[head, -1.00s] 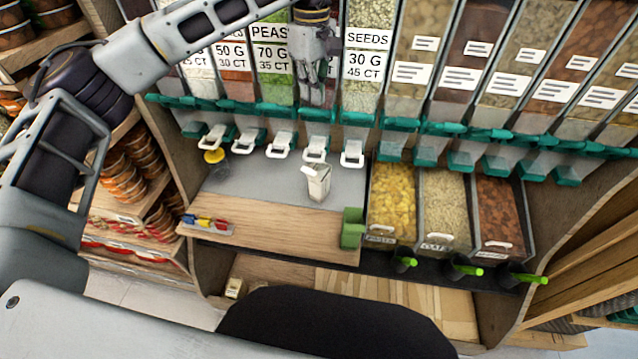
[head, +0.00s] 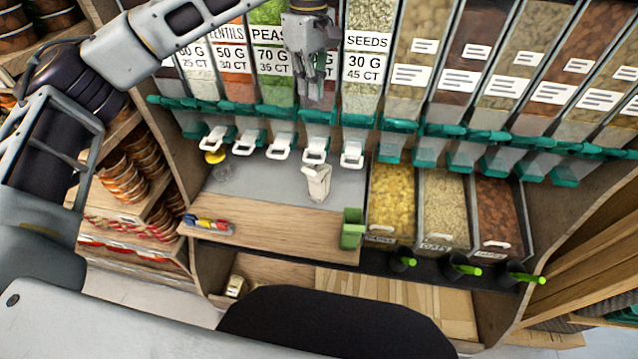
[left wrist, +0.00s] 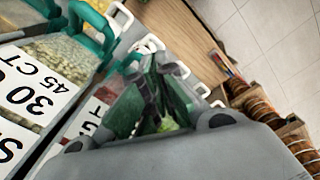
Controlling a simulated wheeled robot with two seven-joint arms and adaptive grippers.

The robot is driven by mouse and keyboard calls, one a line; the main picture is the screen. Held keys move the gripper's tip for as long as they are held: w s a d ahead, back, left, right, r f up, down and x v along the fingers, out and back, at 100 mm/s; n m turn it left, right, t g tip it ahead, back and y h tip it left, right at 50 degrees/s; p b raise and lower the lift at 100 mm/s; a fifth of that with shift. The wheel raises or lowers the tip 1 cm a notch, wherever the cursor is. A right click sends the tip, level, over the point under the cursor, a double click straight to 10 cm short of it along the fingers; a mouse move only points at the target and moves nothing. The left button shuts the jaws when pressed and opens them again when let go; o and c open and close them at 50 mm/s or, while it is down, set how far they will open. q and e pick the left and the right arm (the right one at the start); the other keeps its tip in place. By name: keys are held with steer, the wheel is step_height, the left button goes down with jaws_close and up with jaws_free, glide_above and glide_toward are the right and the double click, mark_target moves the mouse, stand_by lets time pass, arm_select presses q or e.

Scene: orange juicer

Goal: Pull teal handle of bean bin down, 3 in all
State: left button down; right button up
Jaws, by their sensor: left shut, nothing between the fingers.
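My left gripper (head: 316,92) is shut and empty. It points down in front of the bin between the peas and seeds bins and hides most of that bin's label. I take this to be the bean bin, but its name is covered. The bin's teal handle part (head: 318,117) shows just below the fingertips; I cannot tell whether they touch. A white spout (head: 314,148) hangs under it. In the left wrist view the dark fingers (left wrist: 158,85) point toward the teal fittings and white spouts. My right gripper is not in view.
A pale paper bag (head: 317,185) stands on the grey counter (head: 255,180) below the spout. Teal-handled bins flank the bean bin closely. A green box (head: 351,228), coloured clips (head: 208,224) and open grain bins (head: 392,200) lie nearer.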

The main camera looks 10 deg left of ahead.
arm_select(q)
steer(key=shift+s+r, duration=0.75)
steer(key=shift+r, duration=0.25)
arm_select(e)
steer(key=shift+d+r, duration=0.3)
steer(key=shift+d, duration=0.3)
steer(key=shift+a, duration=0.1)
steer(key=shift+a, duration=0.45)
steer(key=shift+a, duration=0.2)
